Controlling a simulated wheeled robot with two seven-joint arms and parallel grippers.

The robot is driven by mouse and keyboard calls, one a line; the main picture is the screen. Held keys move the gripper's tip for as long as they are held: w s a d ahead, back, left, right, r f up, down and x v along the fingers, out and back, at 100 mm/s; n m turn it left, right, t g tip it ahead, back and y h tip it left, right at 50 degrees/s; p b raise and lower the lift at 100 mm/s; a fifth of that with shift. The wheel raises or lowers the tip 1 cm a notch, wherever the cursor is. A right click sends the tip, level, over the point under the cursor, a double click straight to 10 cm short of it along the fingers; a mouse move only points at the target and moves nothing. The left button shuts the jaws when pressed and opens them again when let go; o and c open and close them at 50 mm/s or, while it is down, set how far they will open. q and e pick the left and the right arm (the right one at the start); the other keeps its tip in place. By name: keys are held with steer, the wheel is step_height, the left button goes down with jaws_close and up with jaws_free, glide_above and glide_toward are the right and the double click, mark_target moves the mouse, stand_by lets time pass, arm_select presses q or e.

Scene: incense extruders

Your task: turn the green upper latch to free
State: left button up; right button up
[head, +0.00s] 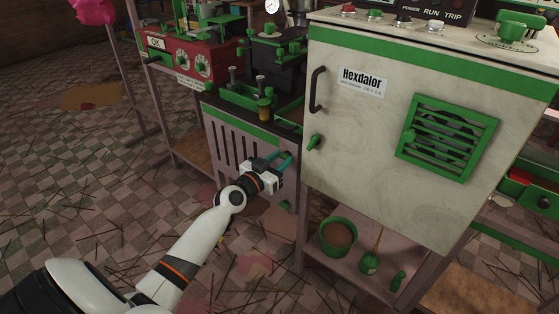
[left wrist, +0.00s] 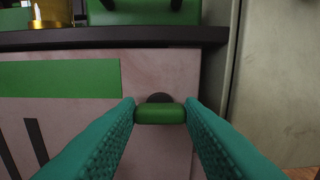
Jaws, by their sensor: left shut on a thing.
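The green upper latch (left wrist: 160,114) is a short rounded bar on a dark round pivot, at the top right of a pale slatted panel (left wrist: 158,75). In the left wrist view it lies level across the picture. My left gripper (head: 287,161) is shut on it, with one teal fingertip (left wrist: 130,110) at each end of the bar. In the head view my gripper hides the latch. My right gripper is not in view.
A pale cabinet (head: 360,150) with a black handle (head: 317,90) and its own green latch (head: 314,142) stands right beside the panel. A dark ledge (left wrist: 110,38) runs above the latch. A green pot (head: 337,238) stands on a low shelf.

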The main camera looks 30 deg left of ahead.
arm_select(q)
steer(key=n, duration=0.3)
steer(key=shift+n, duration=0.4)
steer(key=n, duration=0.2)
steer(key=shift+a+n, duration=0.1)
steer(key=shift+n, duration=0.3)
steer(key=n, duration=0.3)
steer(key=shift+f+n, duration=0.1)
steer(key=shift+n, duration=1.6)
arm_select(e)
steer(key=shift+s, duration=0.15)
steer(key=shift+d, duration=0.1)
arm_select(q)
steer(key=o, duration=1)
